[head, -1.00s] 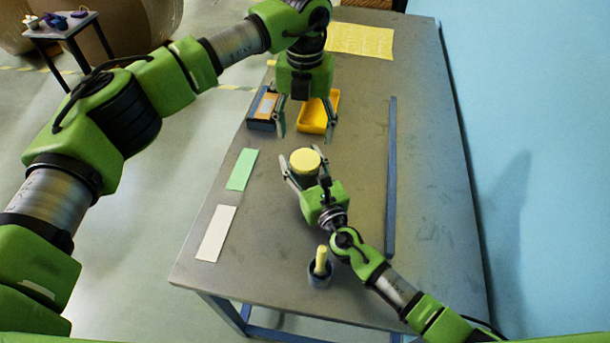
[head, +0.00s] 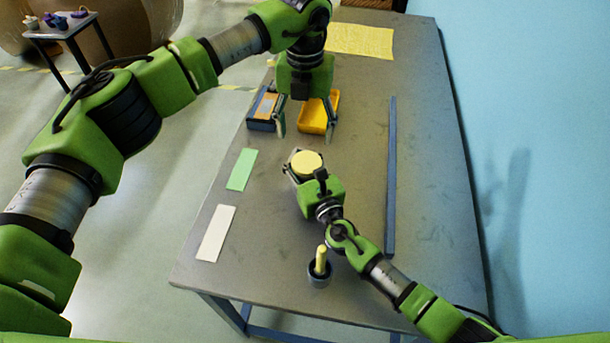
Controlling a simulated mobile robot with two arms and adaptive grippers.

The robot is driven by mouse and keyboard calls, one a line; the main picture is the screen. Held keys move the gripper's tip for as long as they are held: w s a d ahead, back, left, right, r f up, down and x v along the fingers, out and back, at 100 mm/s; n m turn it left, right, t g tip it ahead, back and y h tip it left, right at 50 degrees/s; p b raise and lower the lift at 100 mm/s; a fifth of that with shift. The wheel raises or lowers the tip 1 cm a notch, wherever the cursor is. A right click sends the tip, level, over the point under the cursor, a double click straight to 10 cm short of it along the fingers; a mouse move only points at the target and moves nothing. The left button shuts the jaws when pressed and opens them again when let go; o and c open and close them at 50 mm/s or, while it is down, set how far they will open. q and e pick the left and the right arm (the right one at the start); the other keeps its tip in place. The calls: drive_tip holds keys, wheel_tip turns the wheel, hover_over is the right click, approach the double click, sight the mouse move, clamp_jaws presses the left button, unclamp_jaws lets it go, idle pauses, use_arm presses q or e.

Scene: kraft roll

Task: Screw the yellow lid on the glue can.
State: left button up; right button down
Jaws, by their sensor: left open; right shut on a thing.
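The yellow lid (head: 306,162) shows as a round disc near the middle of the table. It sits on top of the glue can, whose body is mostly hidden beneath it and by my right gripper. My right gripper (head: 303,170) reaches in low from the front and is shut on the glue can, just below the lid. I cannot tell how tightly the lid sits. My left gripper (head: 305,134) points down behind the can, open and empty, with its fingers spread apart.
A yellow tray (head: 313,116) and a blue box with orange contents (head: 264,108) lie behind. Green (head: 242,170) and white (head: 216,233) cards lie at left. A blue bar (head: 391,180) runs along the right. A dark cup (head: 319,276) with a yellow-handled item stands in front.

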sight(306, 161)
use_arm(q)
drive_tip(key=n, duration=0.6)
drive_tip(key=shift+s+d, duration=0.1)
drive_tip(key=shift+s, duration=0.05)
drive_tip(key=n, duration=0.7)
drive_tip(key=shift+s+d, duration=0.1)
drive_tip(key=shift+s, duration=0.15)
drive_tip(key=shift+f, duration=4)
